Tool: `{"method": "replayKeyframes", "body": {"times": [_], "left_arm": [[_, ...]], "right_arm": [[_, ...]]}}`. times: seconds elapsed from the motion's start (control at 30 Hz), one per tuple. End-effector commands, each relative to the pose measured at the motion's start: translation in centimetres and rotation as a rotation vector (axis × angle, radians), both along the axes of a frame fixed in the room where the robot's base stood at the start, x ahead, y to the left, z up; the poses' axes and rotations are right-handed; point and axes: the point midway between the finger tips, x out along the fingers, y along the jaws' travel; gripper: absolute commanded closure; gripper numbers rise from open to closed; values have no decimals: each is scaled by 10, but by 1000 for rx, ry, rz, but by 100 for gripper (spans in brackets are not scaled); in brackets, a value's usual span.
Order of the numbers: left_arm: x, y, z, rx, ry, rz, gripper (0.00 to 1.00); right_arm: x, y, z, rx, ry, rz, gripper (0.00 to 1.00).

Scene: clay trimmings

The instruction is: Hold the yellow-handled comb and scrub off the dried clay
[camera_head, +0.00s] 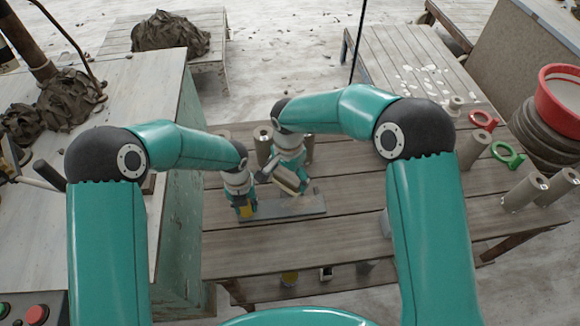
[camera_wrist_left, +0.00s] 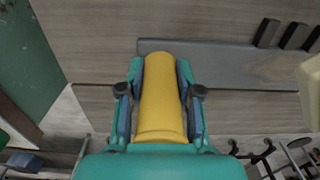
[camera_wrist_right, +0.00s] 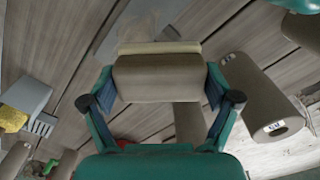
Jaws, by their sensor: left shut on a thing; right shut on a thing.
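The comb's yellow handle (camera_wrist_left: 160,100) is gripped between the fingers of my left gripper (camera_wrist_left: 160,85). A little of the handle shows in the head view (camera_head: 246,210). A long grey plate (camera_head: 290,208) extends to the right from under the handle, low over the table. Dark tooth-like blocks (camera_wrist_left: 267,33) show along its upper side in the left wrist view. My right gripper (camera_wrist_right: 158,85) is shut on a brown brush-like block (camera_wrist_right: 158,77) with a cream edge. In the head view this block is above the plate; I cannot tell whether they touch. I cannot make out dried clay.
The plank table (camera_head: 340,230) has free room in front of the plate. Brown tubes (camera_head: 524,191), a red ring (camera_head: 484,120) and a green ring (camera_head: 507,154) are at its right. A tube (camera_head: 263,144) stands behind my grippers. A greenish cabinet (camera_head: 183,230) borders the left.

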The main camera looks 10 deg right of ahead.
Motion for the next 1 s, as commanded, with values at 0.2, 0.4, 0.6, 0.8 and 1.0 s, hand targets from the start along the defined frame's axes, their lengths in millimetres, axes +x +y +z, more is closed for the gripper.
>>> {"method": "replayKeyframes", "body": {"times": [0.2, 0.4, 0.6, 0.8, 1.0], "left_arm": [[0, 0, 0, 0, -1, 0, 100], [0, 0, 0, 0, -1, 0, 100], [0, 0, 0, 0, -1, 0, 100], [0, 0, 0, 0, -1, 0, 100], [0, 0, 0, 0, -1, 0, 100]], "right_arm": [[-1, 0, -21, 1, 2, 0, 40], [-1, 0, -39, -1, 2, 0, 40], [-1, 0, -60, 0, 4, -2, 40], [-15, 0, -68, -1, 1, 1, 45], [-34, -1, -68, -1, 3, 0, 45]]}}
